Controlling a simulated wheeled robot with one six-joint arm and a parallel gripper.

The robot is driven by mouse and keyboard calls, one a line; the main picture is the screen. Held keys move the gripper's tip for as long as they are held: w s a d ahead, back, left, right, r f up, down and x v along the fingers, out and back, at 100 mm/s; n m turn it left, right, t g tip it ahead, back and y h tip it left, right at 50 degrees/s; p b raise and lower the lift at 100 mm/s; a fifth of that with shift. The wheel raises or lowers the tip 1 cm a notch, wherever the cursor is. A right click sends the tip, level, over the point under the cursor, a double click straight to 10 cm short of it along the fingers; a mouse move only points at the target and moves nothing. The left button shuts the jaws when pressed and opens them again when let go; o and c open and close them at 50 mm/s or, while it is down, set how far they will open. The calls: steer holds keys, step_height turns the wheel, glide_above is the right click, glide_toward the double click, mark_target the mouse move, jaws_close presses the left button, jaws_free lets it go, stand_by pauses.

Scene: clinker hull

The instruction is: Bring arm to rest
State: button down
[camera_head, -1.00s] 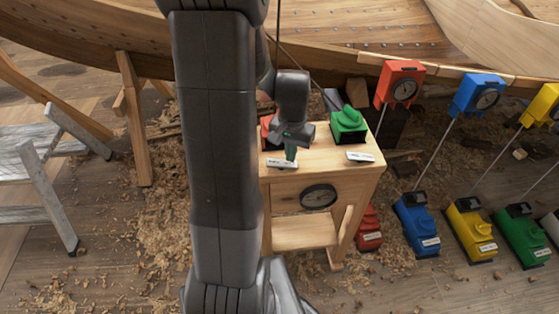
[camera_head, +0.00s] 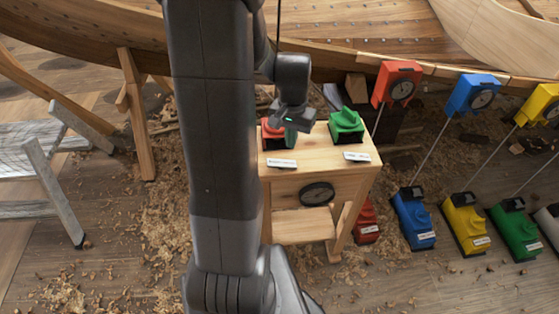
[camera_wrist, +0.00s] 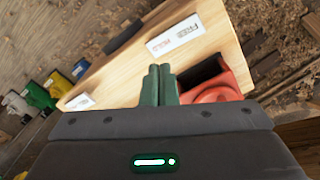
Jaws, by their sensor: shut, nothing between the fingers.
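My gripper (camera_head: 291,136) is above the left part of the small wooden stand, in front of the red block on its top. In the wrist view its green fingers (camera_wrist: 158,86) are together with nothing between them. My arm reaches down across the middle of the head view and partly hides the stand. The red block (camera_head: 269,136) is partly hidden behind the gripper; its red top (camera_wrist: 215,94) shows close beside the fingers in the wrist view. I cannot tell whether the fingers touch it.
The wooden stand (camera_head: 325,165) bears a green block (camera_head: 347,124), white labels and a dial (camera_head: 317,194). Coloured gauges on rods with weighted bases stand to the right. The hull (camera_head: 340,35) spans the back. Shavings cover the floor.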

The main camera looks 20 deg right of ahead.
mark_target(290, 163)
steer(key=shift+f, duration=0.15)
step_height(290, 163, down, 7)
steer(key=b, duration=0.5)
steer(key=shift+b, duration=0.35)
steer(key=shift+r, duration=0.2)
steer(key=shift+r, duration=0.15)
step_height(290, 163, up, 7)
steer(key=p, duration=0.6)
stand_by(0.8)
steer(key=shift+r, duration=0.1)
